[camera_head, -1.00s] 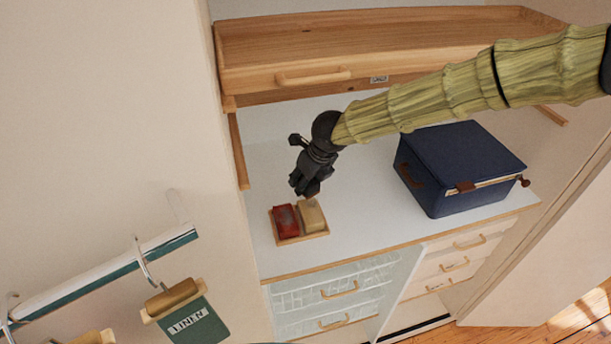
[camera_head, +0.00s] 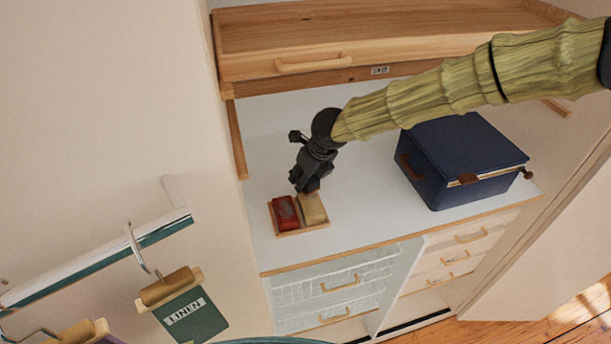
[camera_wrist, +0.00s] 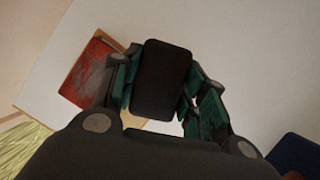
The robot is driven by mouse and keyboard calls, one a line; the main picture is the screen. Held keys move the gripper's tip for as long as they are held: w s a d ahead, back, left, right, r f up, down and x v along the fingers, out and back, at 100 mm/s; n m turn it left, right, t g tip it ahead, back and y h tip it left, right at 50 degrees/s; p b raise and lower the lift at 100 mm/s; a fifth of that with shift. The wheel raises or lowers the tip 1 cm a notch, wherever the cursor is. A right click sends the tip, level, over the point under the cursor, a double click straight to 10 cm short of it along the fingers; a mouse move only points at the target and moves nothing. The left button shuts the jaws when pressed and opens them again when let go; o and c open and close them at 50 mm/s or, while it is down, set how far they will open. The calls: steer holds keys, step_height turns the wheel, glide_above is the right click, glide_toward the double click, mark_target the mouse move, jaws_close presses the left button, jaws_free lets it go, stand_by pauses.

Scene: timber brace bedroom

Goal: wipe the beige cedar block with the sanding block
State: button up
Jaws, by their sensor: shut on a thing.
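The beige cedar block (camera_head: 312,208) lies in the right half of a small wooden tray (camera_head: 303,233) on the white surface. A red block with grey scuffs (camera_head: 285,212) lies in the left half, and it also shows in the wrist view (camera_wrist: 92,72). My gripper (camera_head: 307,186) is just behind and above the beige block's far end. In the wrist view it is shut on a dark block, the sanding block (camera_wrist: 160,80), between its green-and-black fingers. The beige block is mostly hidden there behind the held block and fingers. I cannot tell whether the held block touches it.
A navy box (camera_head: 465,160) stands right of the tray. A wooden drawer (camera_head: 285,45) overhangs at the back. A rail with hanging tags, one reading LINEN (camera_head: 184,310), is at lower left. White surface (camera_head: 350,215) between tray and box is clear.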

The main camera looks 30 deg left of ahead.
mark_target(310, 191)
steer(key=shift+f+b, duration=0.4)
steer(key=shift+f, duration=0.55)
stand_by(0.4)
steer(key=shift+s+d+r, duration=0.1)
steer(key=shift+s+d, duration=1.2)
steer(key=shift+d, duration=0.25)
steer(key=shift+w+a+p, duration=0.8)
steer(key=shift+a+p, duration=0.2)
steer(key=shift+w+a+f+p, duration=0.25)
steer(key=shift+w+a+p, duration=0.05)
steer(key=shift+w+a, duration=0.15)
